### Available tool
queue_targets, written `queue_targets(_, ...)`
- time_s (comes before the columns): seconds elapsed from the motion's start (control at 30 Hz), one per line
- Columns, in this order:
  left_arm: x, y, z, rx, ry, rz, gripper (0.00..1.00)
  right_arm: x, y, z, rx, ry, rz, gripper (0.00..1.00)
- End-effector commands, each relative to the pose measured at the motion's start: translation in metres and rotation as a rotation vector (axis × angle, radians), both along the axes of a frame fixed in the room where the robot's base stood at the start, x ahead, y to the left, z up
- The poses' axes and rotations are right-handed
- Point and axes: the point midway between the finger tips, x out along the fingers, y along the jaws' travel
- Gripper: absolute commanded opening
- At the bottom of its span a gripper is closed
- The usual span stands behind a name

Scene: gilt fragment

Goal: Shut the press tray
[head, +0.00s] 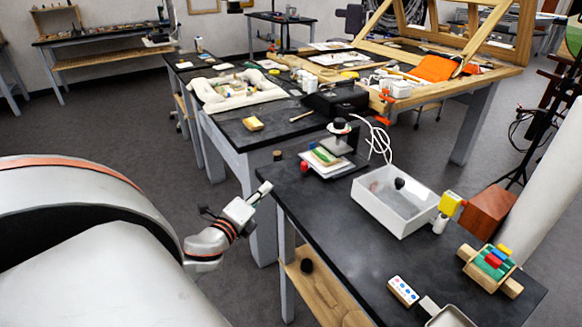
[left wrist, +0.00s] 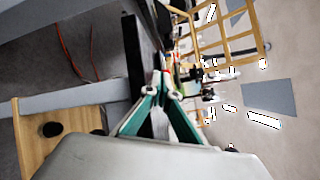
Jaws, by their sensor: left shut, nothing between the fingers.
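The press (head: 338,140) stands at the far left end of the near dark bench. It has a black knob on top and a grey body. Its flat tray (head: 322,172) juts out toward the front left, with a red knob (head: 304,166) at its left end. A green block (head: 324,156) lies over the tray on a pale sheet. My left gripper (head: 267,188) is shut and empty, just off the bench's left edge, left of the red knob and apart from it. The left wrist view shows its closed fingers (left wrist: 160,78) pointing toward the bench; the tray is unclear there. My right gripper is not in view.
The near bench top (head: 340,220) is clear in front of the press. A white basin (head: 393,205) stands right of it, with a yellow-topped bottle (head: 447,207) beside it. A wooden shelf (head: 320,290) is under the bench. A second bench (head: 225,130) stands behind.

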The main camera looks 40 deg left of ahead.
Motion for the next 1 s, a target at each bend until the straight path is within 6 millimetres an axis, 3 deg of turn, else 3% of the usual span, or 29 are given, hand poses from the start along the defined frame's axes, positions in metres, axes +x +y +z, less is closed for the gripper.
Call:
queue_targets(0.2,0.026,0.019,0.034,0.441,-0.016,-0.262,0.00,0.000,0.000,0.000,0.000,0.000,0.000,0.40)
queue_targets(0.5,0.024,0.048,0.042,0.966,0.064,-0.628,0.00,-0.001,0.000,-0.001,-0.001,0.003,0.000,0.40)
queue_targets(0.8,0.006,0.074,0.038,1.174,0.139,-0.829,0.00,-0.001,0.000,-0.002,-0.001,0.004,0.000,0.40)
queue_targets(1.0,0.016,0.070,0.035,1.184,0.141,-0.840,0.00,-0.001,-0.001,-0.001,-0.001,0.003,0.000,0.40)
